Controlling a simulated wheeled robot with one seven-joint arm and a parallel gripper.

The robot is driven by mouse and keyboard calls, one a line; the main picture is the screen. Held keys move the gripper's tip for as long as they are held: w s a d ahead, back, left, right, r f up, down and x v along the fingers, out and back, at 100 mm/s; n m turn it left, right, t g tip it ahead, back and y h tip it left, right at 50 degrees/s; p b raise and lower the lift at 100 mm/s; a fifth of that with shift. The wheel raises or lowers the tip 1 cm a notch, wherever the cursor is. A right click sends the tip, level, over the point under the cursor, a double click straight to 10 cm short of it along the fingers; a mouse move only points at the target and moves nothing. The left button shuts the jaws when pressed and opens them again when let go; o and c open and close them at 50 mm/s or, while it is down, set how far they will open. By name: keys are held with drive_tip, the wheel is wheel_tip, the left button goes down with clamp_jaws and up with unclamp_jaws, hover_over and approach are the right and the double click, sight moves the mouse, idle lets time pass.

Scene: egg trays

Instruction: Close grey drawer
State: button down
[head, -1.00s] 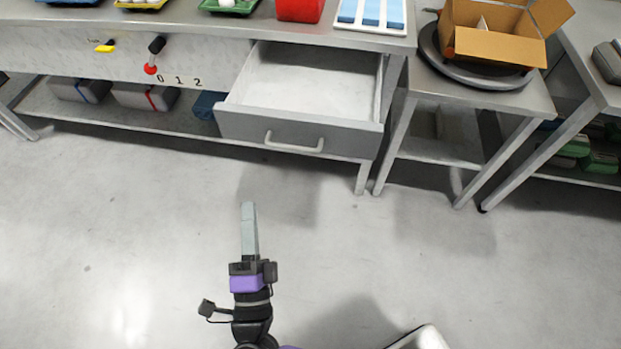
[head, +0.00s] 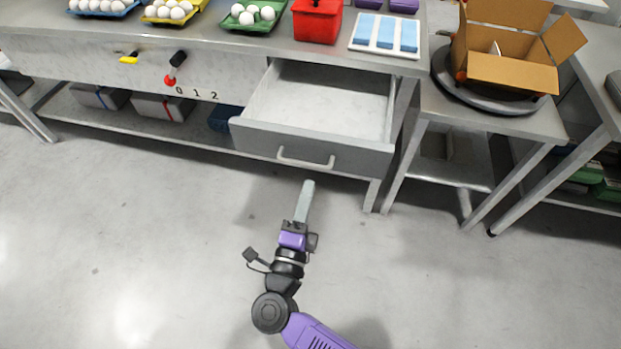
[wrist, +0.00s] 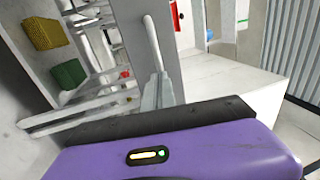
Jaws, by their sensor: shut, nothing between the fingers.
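The grey drawer (head: 318,152) is pulled out from under the metal worktable in the head view, and its inside looks empty. Its front carries a light bar handle (head: 306,163). My gripper (head: 308,184) is shut and empty, with its fingers pointing up toward the drawer front. In the head view the fingertips show just below the handle, apart from it as far as I can tell. In the wrist view the closed fingers (wrist: 158,88) are at the centre, with a pale bar close to their tips.
The worktable (head: 220,42) bears egg trays, a red container (head: 317,20) and a white tray with blue strips (head: 386,34). A side table to the right holds an open cardboard box (head: 510,68). The floor in front is clear.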

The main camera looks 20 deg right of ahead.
drive_tip(key=shift+x, duration=1.55)
